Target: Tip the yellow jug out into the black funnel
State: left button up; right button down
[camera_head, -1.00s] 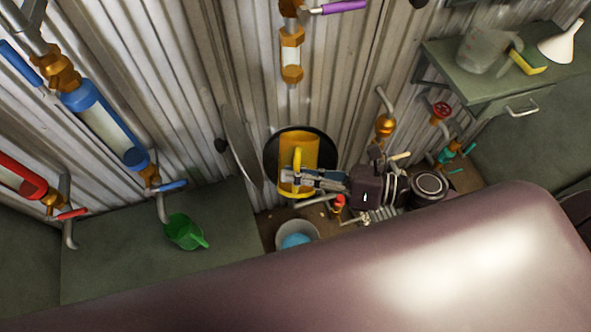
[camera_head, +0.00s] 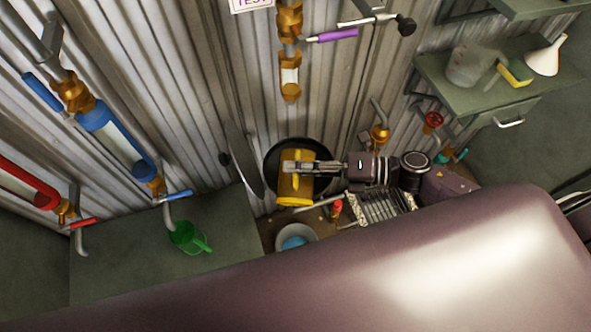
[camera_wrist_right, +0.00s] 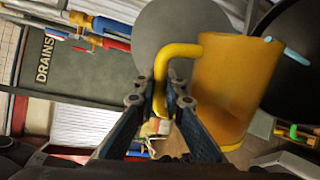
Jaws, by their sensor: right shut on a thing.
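The yellow jug (camera_head: 296,190) is in front of the round black funnel (camera_head: 322,150) at the corrugated wall, overlapping it in the head view. My right gripper (camera_head: 292,166) is shut on the jug's handle. The right wrist view shows the gripper (camera_wrist_right: 160,100) around the yellow handle, with the jug (camera_wrist_right: 235,85) beside it. The jug's inside is hidden. My left gripper is not in view.
A grey bowl with blue contents (camera_head: 296,238) stands just below the jug. A red-topped fitting (camera_head: 336,209) and a metal grating (camera_head: 383,207) are close by. A shelf (camera_head: 480,104) holds a clear jug and a white funnel.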

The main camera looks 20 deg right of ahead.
aim_at(298, 149)
jog(key=shift+w+d+f+m+g+b, duration=0.15)
jog(key=shift+w+d+f+m, duration=0.1)
jog(key=shift+w+m, duration=0.25)
jog(key=shift+w+d+f+m+g+b, duration=0.2)
jog(key=shift+w+m, duration=0.1)
jog(key=shift+w, duration=0.3)
jog(key=shift+w+d+r+m+g, duration=0.1)
jog(key=shift+w+d+m, duration=0.1)
jog(key=shift+w+m, duration=0.25)
jog(key=shift+w+d+f+m+g, duration=0.1)
jog(key=shift+w+d+m, duration=0.1)
jog(key=shift+w+m, duration=0.3)
jog(key=shift+w+d+r+m+g, duration=0.1)
jog(key=shift+w+d+m, duration=0.15)
jog(key=shift+w, duration=0.35)
jog(key=shift+w+d+r+m+g+y+b, duration=0.15)
jog(key=shift+w+m+b, duration=0.15)
jog(key=shift+w, duration=0.2)
jog(key=shift+w+d+m+g+y+b, duration=0.1)
jog(key=shift+w+d+m+b, duration=0.1)
jog(key=shift+w+m, duration=0.25)
jog(key=shift+w+d+r+m+g+y+b, duration=0.15)
jog(key=shift+w+m+b, duration=0.15)
jog(key=shift+w, duration=0.2)
